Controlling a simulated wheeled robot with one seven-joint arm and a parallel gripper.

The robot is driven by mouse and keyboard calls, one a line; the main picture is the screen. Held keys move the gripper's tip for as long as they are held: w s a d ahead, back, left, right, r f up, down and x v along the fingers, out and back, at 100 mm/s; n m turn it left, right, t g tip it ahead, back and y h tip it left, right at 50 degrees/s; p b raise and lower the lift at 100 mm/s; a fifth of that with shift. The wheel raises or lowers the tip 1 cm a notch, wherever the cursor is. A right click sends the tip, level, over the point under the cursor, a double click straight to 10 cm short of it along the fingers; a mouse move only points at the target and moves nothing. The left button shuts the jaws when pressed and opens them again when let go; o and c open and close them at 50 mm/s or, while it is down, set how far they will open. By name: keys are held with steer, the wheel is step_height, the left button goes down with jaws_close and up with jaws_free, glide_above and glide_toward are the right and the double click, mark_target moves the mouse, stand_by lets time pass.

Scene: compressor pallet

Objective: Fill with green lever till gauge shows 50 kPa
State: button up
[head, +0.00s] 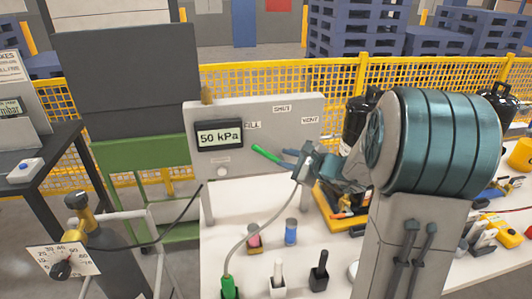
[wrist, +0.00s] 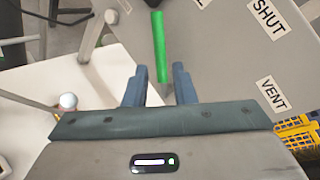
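The digital gauge (head: 219,136) on the grey panel (head: 275,110) reads 50 kPa in the head view. The green lever (head: 265,153) slants up and left, its tip below the partly hidden FILL label (head: 252,125). It also shows in the wrist view (wrist: 159,45), its near end by the gap between my fingertips. My gripper (head: 287,158) is at the right end of the lever. In the wrist view my gripper (wrist: 160,82) has its two blue-grey fingers apart, with clear space on both sides of the lever line. The lever's pivot is hard to make out.
SHUT (head: 282,109) and VENT (head: 310,120) labels sit on the panel. A hose (head: 247,228) runs down to a green fitting (head: 229,287). Pink and blue items (head: 291,232) stand on the white table. A yellow mesh fence (head: 270,82) is behind. My arm hides part of the right side.

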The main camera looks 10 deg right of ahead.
mark_target(268, 155)
steer(key=p+x, duration=0.1)
steer(key=x, duration=0.8)
steer(key=shift+w+a+f+p, duration=0.1)
steer(key=shift+w+p, duration=0.1)
steer(key=shift+p, duration=0.1)
jaws_close()
